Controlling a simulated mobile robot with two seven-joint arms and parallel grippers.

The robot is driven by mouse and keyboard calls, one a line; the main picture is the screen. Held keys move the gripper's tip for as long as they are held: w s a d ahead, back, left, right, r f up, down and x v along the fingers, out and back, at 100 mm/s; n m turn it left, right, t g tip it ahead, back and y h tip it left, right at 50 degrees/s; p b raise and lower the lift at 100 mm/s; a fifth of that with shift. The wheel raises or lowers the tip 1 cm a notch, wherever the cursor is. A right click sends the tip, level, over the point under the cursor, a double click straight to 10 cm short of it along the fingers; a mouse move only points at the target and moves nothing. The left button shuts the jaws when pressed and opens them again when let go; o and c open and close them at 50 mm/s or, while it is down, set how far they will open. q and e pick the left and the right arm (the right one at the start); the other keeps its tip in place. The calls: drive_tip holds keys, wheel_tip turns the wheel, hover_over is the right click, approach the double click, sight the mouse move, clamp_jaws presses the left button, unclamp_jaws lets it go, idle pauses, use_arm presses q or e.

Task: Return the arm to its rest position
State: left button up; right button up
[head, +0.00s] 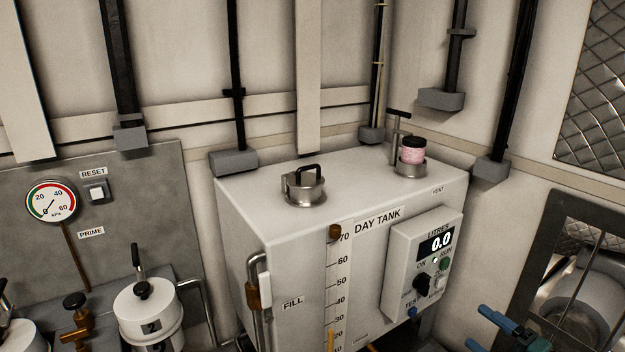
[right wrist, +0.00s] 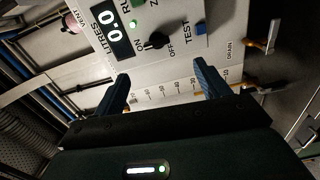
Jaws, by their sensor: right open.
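My right gripper (head: 476,326) is at the lower right of the head view, in front of the day tank's right side, with its blue fingers partly cut off by the bottom edge. In the right wrist view the gripper (right wrist: 162,67) has its two blue fingers spread wide apart with nothing between them. The litres control box (head: 424,262), with its dial and blue TEST button, lies beyond the fingertips. My left gripper is not in view.
The white day tank (head: 262,232) fills the middle, with a lidded filler (head: 303,190) and a pink, black-capped vent (head: 412,152) on top. A framed window (head: 530,262) is at right. A gauge panel (head: 140,215) and white canister (head: 150,315) are at left.

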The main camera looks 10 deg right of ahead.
drive_tip(key=s+a+f+m+g+h, duration=0.1)
drive_tip(key=s+a+f+m+g, duration=0.1)
drive_tip(key=s+a+m, duration=0.3)
drive_tip(key=s+a+f+m+g+h+p, duration=0.1)
drive_tip(key=s+a+f+m, duration=0.4)
drive_tip(key=a, duration=0.7)
drive_tip(key=s+a+f+m+g+h+p, duration=0.1)
drive_tip(key=s+a+f+m+g, duration=0.2)
drive_tip(key=a+m, duration=0.5)
drive_tip(key=shift+s+a+f+m, duration=0.3)
drive_tip(key=shift+s+a+f, duration=0.05)
drive_tip(key=shift+s+a, duration=0.55)
drive_tip(key=shift+c, duration=0.3)
